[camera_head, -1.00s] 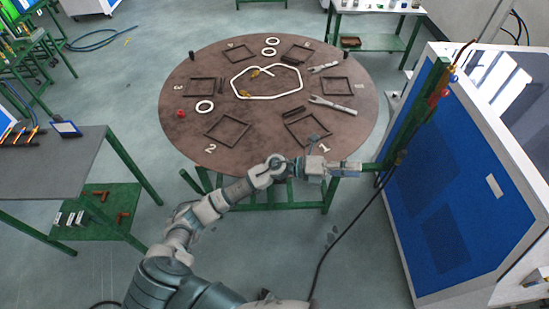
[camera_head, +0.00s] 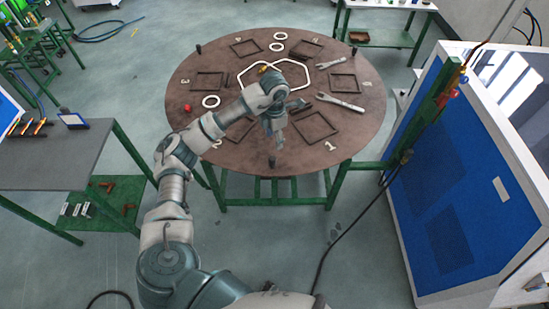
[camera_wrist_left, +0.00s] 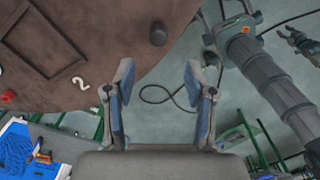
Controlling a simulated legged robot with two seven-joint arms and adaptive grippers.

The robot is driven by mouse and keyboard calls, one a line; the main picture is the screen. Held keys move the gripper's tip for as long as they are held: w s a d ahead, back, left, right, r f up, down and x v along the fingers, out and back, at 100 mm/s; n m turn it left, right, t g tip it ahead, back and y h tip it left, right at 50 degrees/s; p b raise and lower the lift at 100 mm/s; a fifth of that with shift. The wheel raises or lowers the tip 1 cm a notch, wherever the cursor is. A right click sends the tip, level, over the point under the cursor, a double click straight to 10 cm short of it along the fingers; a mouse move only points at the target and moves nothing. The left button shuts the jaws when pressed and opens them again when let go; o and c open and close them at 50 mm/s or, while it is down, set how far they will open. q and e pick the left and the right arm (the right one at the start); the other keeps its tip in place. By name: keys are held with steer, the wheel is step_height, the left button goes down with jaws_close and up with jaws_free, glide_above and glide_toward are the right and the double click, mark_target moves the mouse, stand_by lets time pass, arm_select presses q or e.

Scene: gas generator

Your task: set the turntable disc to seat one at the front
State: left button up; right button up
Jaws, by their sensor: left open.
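The turntable disc (camera_head: 300,120) is a round brown plate on a green stand, in the middle of the head view. A dark upright peg (camera_head: 271,162) stands at the front rim, between the two numbers. My left gripper (camera_head: 276,140) points down over the front of the disc. In the left wrist view, its fingers (camera_wrist_left: 160,75) are wide apart and empty, with the peg (camera_wrist_left: 158,33) beyond the fingertips.
Other pegs (camera_head: 199,48) stand on the rim. Square frames (camera_head: 314,126), wrenches (camera_head: 340,103) and a white ring (camera_head: 211,101) lie on the disc. A blue cabinet (camera_head: 440,190) is close on the right, a grey table (camera_head: 70,155) on the left.

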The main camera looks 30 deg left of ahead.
mark_target(273, 157)
arm_select(q)
steer(key=f, duration=0.3)
steer(key=f+p, duration=0.1)
steer(key=f, duration=0.3)
steer(key=a+f, duration=0.1)
steer(key=f, duration=0.2)
steer(key=shift+s+f, duration=0.1)
steer(key=shift+f, duration=0.3)
steer(key=shift+d+f, duration=0.25)
steer(key=shift+f, duration=0.4)
steer(key=shift+d, duration=0.1)
steer(key=shift+c, duration=1.3)
jaws_close()
